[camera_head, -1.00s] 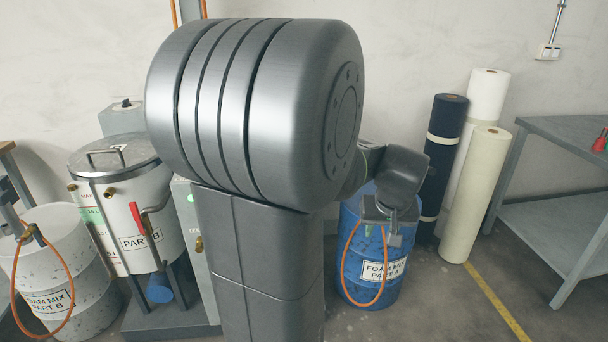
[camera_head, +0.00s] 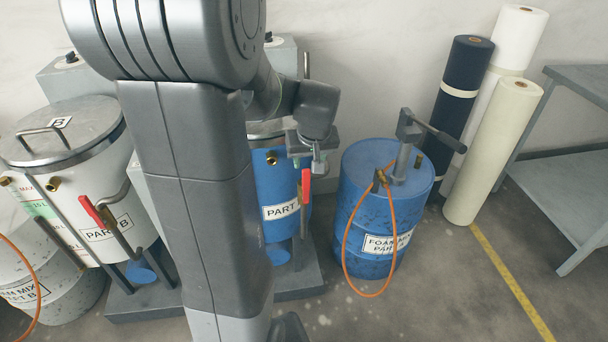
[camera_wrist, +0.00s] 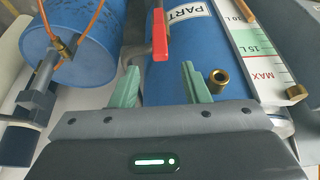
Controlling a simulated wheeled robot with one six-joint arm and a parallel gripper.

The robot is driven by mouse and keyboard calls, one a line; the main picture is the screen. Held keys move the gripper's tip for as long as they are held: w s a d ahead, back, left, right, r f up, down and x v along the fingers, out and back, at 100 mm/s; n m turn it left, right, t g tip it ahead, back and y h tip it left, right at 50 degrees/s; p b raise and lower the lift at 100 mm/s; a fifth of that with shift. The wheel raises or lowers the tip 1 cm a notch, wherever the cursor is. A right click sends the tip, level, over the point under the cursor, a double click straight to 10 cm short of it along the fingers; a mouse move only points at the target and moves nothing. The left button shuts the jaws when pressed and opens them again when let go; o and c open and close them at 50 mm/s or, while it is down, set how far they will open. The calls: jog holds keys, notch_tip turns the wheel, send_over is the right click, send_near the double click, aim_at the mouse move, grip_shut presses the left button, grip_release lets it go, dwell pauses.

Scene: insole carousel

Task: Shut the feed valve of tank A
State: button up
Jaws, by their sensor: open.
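Tank A is taken to be the blue tank (camera_head: 268,185) with a label of which "PART" shows; my arm hides its left side and its letter. A red valve lever (camera_head: 306,182) stands nearly upright at its right front, on a metal pipe. My gripper (camera_head: 318,166) is just above the lever in the head view. In the wrist view, the red lever (camera_wrist: 159,38) lies ahead of my open, empty gripper (camera_wrist: 160,80), between the lines of its two green fingers. No contact with the lever shows; the depth between them is unclear.
A brass fitting (camera_wrist: 219,80) is close by the right finger. A blue drum (camera_head: 365,220) with a pump and an orange hose stands right of the tank. The white Part B tank (camera_head: 75,180) has its own red lever (camera_head: 92,211). Rolls (camera_head: 497,150) and a grey table (camera_head: 580,160) are farther right.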

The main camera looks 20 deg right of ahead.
aim_at(307, 171)
jog(key=x, duration=0.8)
jog(key=shift+w+f, duration=0.15)
jog(key=shift+f, duration=0.15)
grip_shut()
